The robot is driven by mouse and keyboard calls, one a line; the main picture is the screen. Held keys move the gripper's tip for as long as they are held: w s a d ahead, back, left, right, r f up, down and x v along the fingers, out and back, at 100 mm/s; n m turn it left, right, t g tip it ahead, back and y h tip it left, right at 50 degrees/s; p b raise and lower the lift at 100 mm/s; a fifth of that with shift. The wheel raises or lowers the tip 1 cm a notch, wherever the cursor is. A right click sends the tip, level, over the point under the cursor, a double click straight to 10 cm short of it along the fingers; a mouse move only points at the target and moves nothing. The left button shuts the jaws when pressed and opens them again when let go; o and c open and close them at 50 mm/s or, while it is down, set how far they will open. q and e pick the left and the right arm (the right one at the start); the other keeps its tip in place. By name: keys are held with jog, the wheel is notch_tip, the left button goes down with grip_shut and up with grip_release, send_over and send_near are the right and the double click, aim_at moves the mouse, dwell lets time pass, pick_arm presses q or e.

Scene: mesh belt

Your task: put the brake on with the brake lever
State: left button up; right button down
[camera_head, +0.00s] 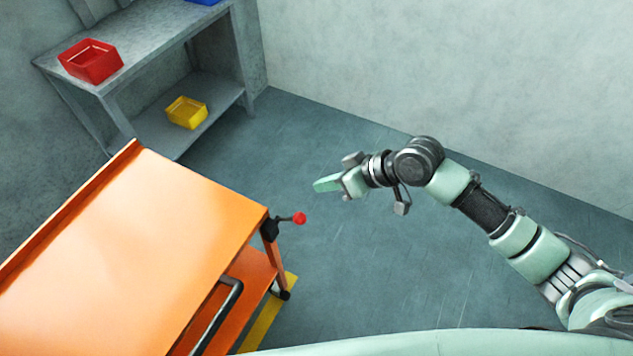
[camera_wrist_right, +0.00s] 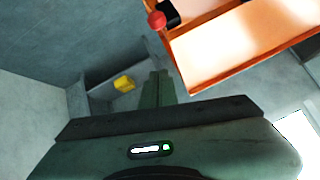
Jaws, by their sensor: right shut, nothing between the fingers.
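The brake lever (camera_head: 299,218) is a short dark rod with a red ball knob. It sticks out from a black mount at the right corner of the orange cart (camera_head: 130,240). In the right wrist view the red knob (camera_wrist_right: 157,20) shows at the top, beside the cart's edge (camera_wrist_right: 225,72). My right gripper (camera_head: 326,184) is shut and empty. In the head view it appears just above and right of the knob, apart from it. Its closed fingers (camera_wrist_right: 158,88) point up in the right wrist view. My left gripper is not in view.
A grey shelf (camera_head: 152,35) stands at the back left with a red bin (camera_head: 91,62) on top and a yellow bin (camera_head: 186,112) below. The cart has a dark handle (camera_head: 218,315). A yellow floor stripe (camera_head: 268,318) lies beside it. The floor (camera_head: 400,285) to the right is clear.

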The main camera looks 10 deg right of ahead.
jog(key=p, duration=0.2)
send_over(290, 219)
jog(key=w+d, duration=0.1)
jog(key=d, duration=0.2)
notch_tip(290, 219, down, 6)
jog(key=f, duration=0.1)
jog(key=s+f+p, duration=0.1)
jog(key=shift+f, duration=0.4)
jog(key=shift+s+d+f+p, duration=0.2)
jog(key=shift+s+f+p, duration=0.1)
jog(key=shift+f+p, duration=0.05)
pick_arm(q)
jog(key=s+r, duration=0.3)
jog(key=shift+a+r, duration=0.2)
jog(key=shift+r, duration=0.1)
pick_arm(e)
jog(key=shift+f, duration=0.15)
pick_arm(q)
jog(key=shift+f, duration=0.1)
